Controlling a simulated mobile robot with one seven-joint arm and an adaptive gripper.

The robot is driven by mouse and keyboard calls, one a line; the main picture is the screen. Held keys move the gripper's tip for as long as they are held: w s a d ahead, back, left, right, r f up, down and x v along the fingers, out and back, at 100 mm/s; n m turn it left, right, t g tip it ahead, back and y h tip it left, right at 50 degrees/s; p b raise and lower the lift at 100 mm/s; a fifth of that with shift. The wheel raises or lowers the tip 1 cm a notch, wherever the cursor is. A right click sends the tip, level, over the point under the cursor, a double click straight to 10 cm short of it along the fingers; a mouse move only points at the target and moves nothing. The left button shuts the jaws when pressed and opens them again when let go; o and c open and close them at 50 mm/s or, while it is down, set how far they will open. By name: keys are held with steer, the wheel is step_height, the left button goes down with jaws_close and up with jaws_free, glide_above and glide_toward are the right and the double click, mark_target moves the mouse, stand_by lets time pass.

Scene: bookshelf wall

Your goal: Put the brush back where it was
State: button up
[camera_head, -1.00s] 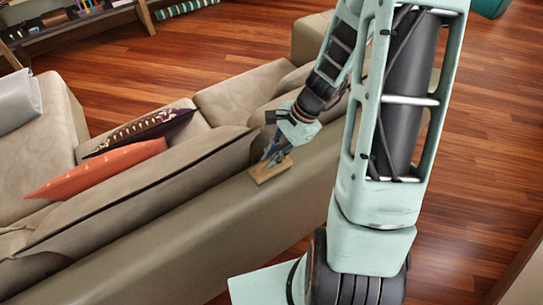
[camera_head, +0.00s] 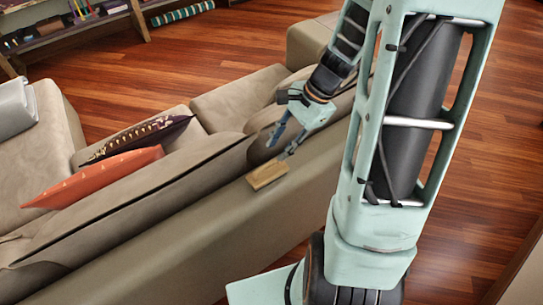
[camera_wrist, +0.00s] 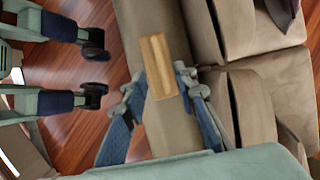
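The brush (camera_head: 267,175) is a small tan wooden block lying on top of the sofa's backrest (camera_head: 215,205). My gripper (camera_head: 284,146) is open and empty, a little above and to the upper right of the brush in the head view. Its two blue-grey fingers are spread wide in the wrist view (camera_wrist: 160,92). The brush's underside is hidden.
An orange cushion (camera_head: 95,178) and a dark patterned cushion (camera_head: 140,138) lean on the sofa seat. A shelf (camera_head: 75,38) with books stands at the upper left. Wooden floor (camera_head: 210,65) is clear behind the sofa and at right.

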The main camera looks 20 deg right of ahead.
steer(key=shift+v, duration=2.15)
steer(key=shift+d, duration=0.1)
